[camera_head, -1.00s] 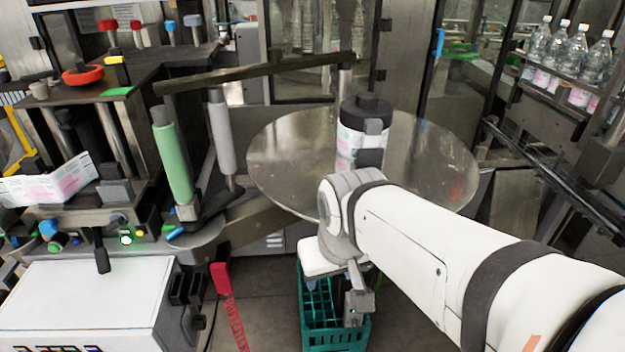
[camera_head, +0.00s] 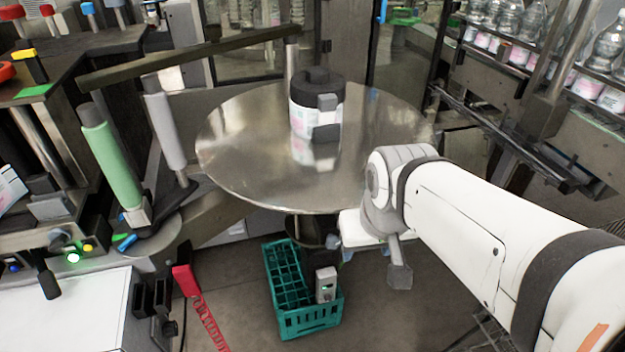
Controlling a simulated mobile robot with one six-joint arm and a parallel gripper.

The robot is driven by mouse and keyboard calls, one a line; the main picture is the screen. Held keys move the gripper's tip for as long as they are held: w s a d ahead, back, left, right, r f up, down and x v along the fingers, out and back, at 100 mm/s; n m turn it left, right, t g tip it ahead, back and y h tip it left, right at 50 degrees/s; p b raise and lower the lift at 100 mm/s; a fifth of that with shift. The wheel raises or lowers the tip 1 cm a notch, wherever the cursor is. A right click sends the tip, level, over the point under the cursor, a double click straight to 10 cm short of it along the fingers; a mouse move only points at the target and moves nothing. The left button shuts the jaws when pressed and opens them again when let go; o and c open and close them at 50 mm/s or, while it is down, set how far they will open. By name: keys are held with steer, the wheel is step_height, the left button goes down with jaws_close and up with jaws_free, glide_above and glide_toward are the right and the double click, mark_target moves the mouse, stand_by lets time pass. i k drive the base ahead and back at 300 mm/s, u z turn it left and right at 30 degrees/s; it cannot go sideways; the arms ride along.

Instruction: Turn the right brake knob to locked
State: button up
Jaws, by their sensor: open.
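My gripper (camera_head: 398,274) hangs below my wrist, right of the crate and below the round metal table. One grey finger shows clearly; the other is hard to make out. It is open, with nothing seen in it. I cannot surely pick out the right brake knob. Small coloured knobs, including a lit green one (camera_head: 73,258), are on the machine panel at the left. My gripper is apart from all of these.
A green crate (camera_head: 310,322) with a small grey box (camera_head: 326,285) at it stands on the floor. Slanted green (camera_head: 110,165) and grey (camera_head: 165,130) rollers stand left of the table. Bottles (camera_head: 610,55) line a conveyor at the right. Bare floor shows in front.

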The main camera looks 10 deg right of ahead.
mark_target(333, 241)
steer(key=z, duration=1.45)
steer(key=k, duration=0.55)
steer(key=u, duration=0.05)
